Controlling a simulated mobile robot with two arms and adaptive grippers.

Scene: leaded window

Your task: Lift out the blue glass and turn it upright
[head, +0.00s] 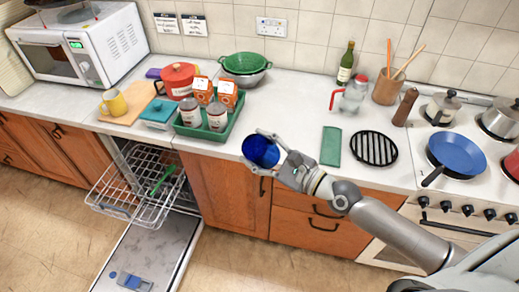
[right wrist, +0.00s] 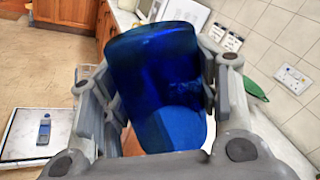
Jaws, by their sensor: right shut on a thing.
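The blue glass (head: 261,152) is in my right gripper (head: 266,150), in the air in front of the counter's edge, right of the open dishwasher. In the right wrist view the glass (right wrist: 157,80) fills the space between the grey fingers, one on each side, which press against it. It looks tilted in the head view. I cannot tell for sure which end is its mouth. The dishwasher rack (head: 135,190) is pulled out at the lower left and holds a green utensil (head: 163,178). My left gripper is not in view.
The dishwasher door (head: 150,250) lies open, with a blue-grey item (head: 131,281) on it. The counter (head: 290,110) is clear between the green tray (head: 210,130) and the green cloth (head: 331,146). A black trivet (head: 374,148) and a blue pan (head: 457,152) stand further right.

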